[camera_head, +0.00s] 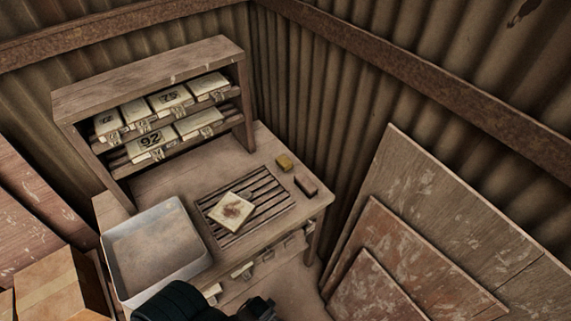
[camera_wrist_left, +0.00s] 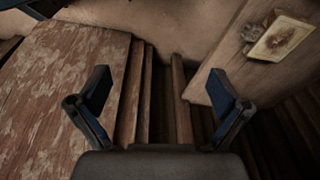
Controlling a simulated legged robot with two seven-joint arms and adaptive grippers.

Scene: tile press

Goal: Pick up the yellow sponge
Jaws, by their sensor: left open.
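The yellow sponge (camera_head: 284,162) is a small block on the wooden table (camera_head: 160,181), towards its right back corner in the head view. It lies just beyond the slatted rack (camera_head: 225,241) and behind a reddish-brown block (camera_head: 305,185). I cannot make out the sponge in the left wrist view. My left gripper (camera_wrist_left: 158,92) is open, with nothing between its fingers. Dark parts of my own arm show at the bottom edge of the head view, well short of the sponge. My right gripper cannot be made out.
A stained tile (camera_head: 232,209) lies on the slatted rack. A metal tray (camera_head: 112,255) sits at the table's left front. A shelf (camera_head: 150,85) of numbered tiles stands at the back. Large wooden boards (camera_head: 425,190) lean at the right. Corrugated walls close the corner.

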